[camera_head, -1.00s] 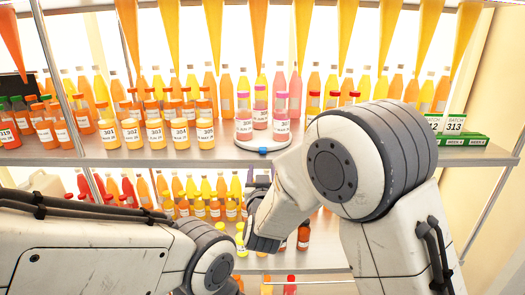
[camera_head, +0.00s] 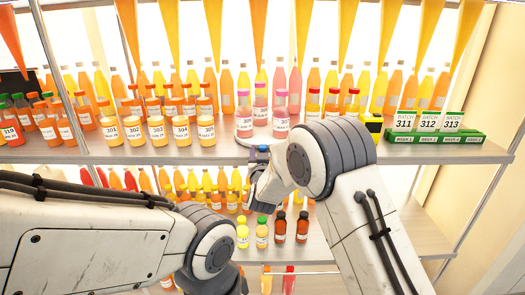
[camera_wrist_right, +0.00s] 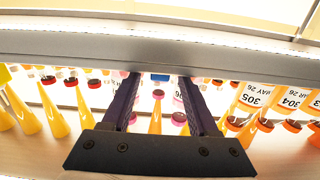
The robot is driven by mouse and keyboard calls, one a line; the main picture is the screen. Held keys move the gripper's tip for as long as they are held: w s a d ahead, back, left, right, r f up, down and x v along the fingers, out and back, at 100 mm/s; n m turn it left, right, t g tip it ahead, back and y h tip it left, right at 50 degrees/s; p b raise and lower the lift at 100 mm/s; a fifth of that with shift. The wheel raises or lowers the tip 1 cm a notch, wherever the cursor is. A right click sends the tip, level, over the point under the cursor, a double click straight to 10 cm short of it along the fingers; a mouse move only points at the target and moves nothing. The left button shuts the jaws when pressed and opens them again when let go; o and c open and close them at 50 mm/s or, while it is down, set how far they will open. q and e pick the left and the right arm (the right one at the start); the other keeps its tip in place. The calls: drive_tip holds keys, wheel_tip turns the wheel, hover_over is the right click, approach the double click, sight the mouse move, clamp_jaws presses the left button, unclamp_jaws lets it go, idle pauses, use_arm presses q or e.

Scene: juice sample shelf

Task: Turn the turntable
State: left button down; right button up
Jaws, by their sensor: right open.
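The turntable (camera_head: 243,140) is a pale, low round disc near the front edge of the upper shelf. Several bottles with pink caps (camera_head: 281,115) stand on it. My right gripper (camera_head: 262,151) is at the shelf's front edge, just before the disc, partly hidden by its own wrist. In the right wrist view its two dark purple fingers (camera_wrist_right: 160,82) are open, with a small blue tab (camera_wrist_right: 160,77) between or just beyond their tips. I cannot tell whether they touch it. My left arm comes in from the left, low; its gripper is not seen.
Numbered orange bottles (camera_head: 156,131) stand left of the turntable. Green batch stands (camera_head: 430,137) and a yellow object (camera_head: 374,124) are to the right. Small bottles (camera_head: 262,232) fill the lower shelf. The shelf edge (camera_wrist_right: 60,45) crosses close to the fingers.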

clamp_jaws()
idle(1.4)
